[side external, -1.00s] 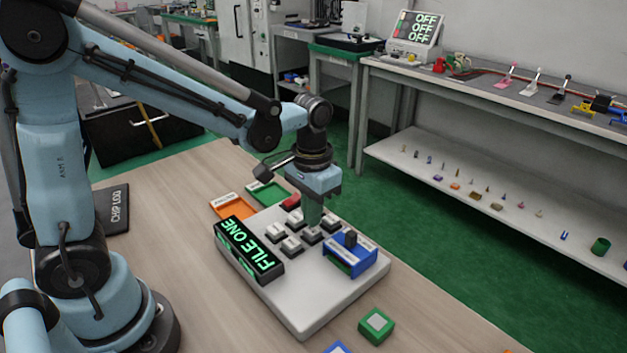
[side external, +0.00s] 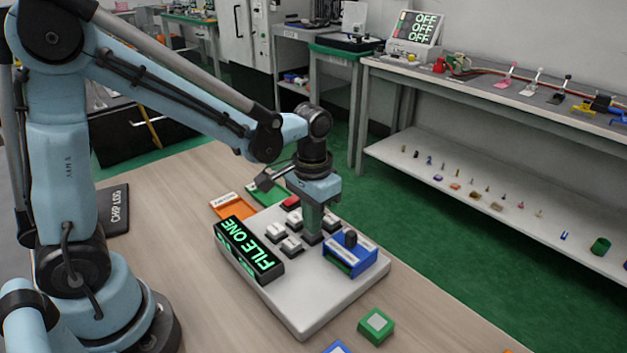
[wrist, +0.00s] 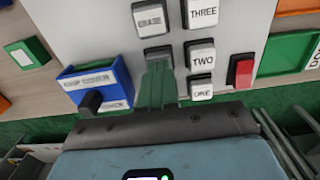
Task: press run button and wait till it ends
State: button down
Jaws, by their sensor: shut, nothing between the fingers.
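Contact looks likely, but how far the key is down cannot be told.
A blue block (side external: 346,263) with a black lever (side external: 350,238) stands close to my fingers. A red button (wrist: 241,70) lies beyond the number keys. Orange (side external: 232,207) and green trays adjoin the box. A green block (side external: 376,326) lies on the table in front.

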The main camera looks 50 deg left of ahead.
jog(key=shift+f, duration=0.1)
notch_tip(320, 180, up, 8)
dwell(1.1)
jog(key=s+a+t, duration=0.3)
jog(key=s+t, duration=0.3)
jog(key=t, duration=0.1)
jog(key=shift+s+r, duration=0.25)
jog(key=shift+s, duration=0.05)
